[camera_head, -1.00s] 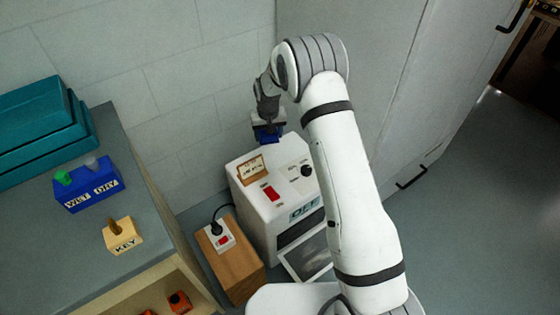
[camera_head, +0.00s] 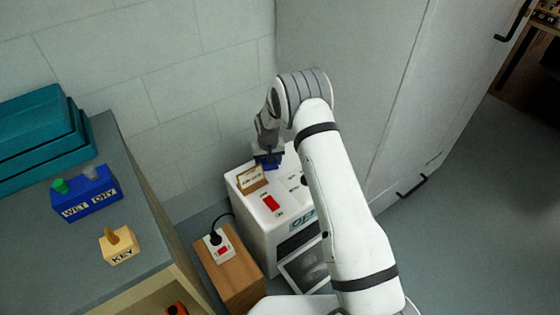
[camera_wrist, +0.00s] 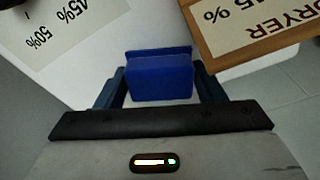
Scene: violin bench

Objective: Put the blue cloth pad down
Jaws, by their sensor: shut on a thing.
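My gripper (camera_head: 268,160) is at the far end of the white machine, by the wall. It is shut on the blue cloth pad (camera_wrist: 160,76), which sits between the two fingers in the wrist view. In the head view the pad (camera_head: 270,163) shows as a small blue patch under the gripper, at the back of the machine top. I cannot tell whether the pad touches the top.
The white machine (camera_head: 270,215) has a wooden dryer sign (camera_head: 251,180), also in the wrist view (camera_wrist: 255,25), close beside the pad. A red switch (camera_head: 271,203) is on its top. A wooden block with a socket (camera_head: 220,245) stands left. The bench (camera_head: 75,275) holds a blue WET/DRY holder (camera_head: 87,193) and a KEY block (camera_head: 119,246).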

